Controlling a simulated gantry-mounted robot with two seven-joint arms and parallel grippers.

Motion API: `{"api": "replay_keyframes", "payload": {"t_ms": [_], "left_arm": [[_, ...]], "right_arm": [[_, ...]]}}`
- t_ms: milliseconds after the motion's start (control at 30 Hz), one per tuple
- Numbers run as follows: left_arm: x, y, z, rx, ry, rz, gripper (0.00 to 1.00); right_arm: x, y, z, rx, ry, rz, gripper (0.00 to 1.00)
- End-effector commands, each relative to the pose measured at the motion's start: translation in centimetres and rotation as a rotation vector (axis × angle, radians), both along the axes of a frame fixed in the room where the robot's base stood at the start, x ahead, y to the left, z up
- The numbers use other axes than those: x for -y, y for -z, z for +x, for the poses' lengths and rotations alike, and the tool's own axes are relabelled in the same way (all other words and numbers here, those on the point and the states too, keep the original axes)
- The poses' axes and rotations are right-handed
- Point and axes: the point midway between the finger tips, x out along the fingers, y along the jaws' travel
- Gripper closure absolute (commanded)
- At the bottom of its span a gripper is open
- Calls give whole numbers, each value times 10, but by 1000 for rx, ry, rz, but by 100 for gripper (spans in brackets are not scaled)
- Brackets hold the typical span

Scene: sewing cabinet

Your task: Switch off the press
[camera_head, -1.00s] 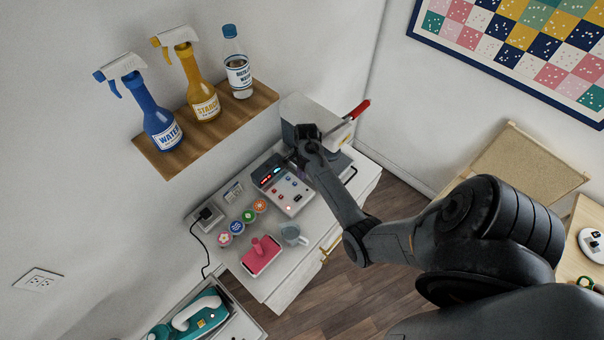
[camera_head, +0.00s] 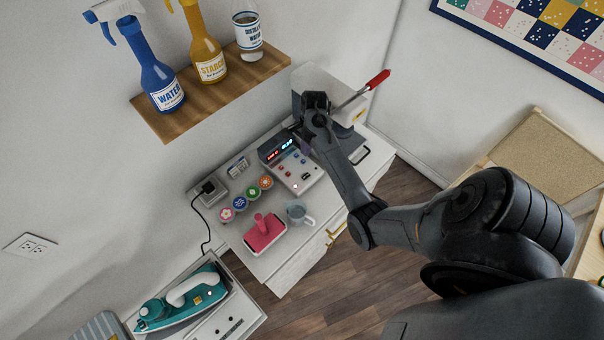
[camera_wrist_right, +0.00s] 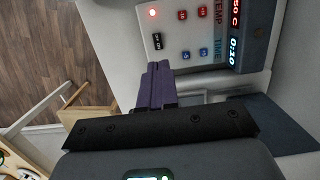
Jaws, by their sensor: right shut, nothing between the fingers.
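The press (camera_head: 318,82) stands at the back of the white cabinet, with a red-tipped lever (camera_head: 377,79). Its light grey control panel (camera_head: 292,172) has lit red and blue displays and red and blue buttons. In the right wrist view, the panel (camera_wrist_right: 181,38) shows a black switch (camera_wrist_right: 157,41) and a glowing red light (camera_wrist_right: 152,12). My right gripper (camera_wrist_right: 159,72) is shut and empty, its purple fingertips just beside the switch; I cannot tell whether they touch the panel. In the head view my right arm partly covers the press. My left gripper is out of view.
A plug and socket (camera_head: 208,190) are at the left. A shelf (camera_head: 163,122) with bottles hangs above.

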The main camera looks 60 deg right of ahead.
Motion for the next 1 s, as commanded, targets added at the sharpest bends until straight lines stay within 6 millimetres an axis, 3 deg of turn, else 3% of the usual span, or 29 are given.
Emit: {"api": "replay_keyframes", "payload": {"t_ms": [367,1000], "left_arm": [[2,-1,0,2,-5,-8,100],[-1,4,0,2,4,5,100]], "right_arm": [[-1,9,0,0,1,0,100],[-15,113,5,-1,0,1,100]]}}
